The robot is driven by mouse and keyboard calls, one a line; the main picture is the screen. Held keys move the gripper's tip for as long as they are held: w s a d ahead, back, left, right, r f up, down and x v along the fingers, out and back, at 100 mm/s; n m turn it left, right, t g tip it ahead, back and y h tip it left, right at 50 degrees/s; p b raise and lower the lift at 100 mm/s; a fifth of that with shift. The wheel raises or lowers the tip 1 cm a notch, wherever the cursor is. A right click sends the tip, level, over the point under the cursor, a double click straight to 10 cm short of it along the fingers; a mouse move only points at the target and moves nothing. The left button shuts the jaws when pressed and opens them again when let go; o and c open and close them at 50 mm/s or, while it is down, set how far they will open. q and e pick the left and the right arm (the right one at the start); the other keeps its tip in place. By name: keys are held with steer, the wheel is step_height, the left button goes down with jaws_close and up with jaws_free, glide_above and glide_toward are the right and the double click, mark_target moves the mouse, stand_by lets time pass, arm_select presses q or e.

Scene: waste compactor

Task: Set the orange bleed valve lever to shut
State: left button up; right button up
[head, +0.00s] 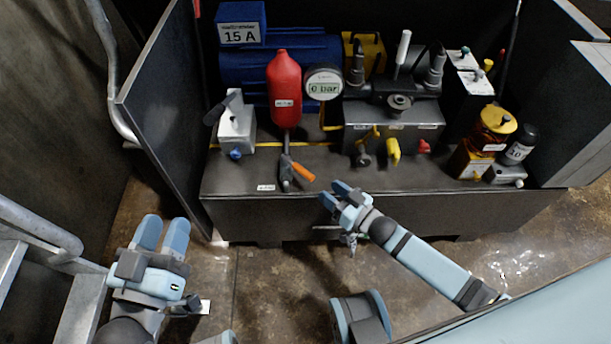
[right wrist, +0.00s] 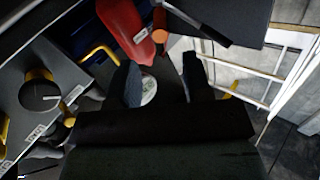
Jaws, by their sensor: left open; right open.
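The orange bleed valve lever (head: 303,172) sits on a small grey valve (head: 286,174) below the red accumulator bottle (head: 283,88), near the front edge of the machine's deck. The lever slants down to the right, away from the vertical pipe. My right gripper (head: 335,191) is open and empty, just right of and below the lever and apart from it. My left gripper (head: 162,236) is open and empty, low at the left.
A gauge (head: 323,84) reads 0 bar. A grey block with a yellow handle (head: 393,150) and a red knob (head: 424,146) stands right of the valve. A grey block with a lever (head: 236,128) stands left. An open door panel (head: 160,90) borders the left side.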

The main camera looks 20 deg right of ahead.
mark_target(310, 174)
steer(key=b+x, duration=0.2)
steer(key=x, duration=0.6)
steer(key=shift+f, duration=0.1)
arm_select(q)
steer(key=shift+s+d+r+t+h, duration=0.1)
steer(key=shift+d+r+t+h, duration=0.2)
steer(key=shift+d+r+h, duration=0.2)
arm_select(e)
steer(key=shift+w+a, duration=0.3)
steer(key=shift+w, duration=0.25)
jaws_close()
arm_select(q)
steer(key=shift+a, duration=0.1)
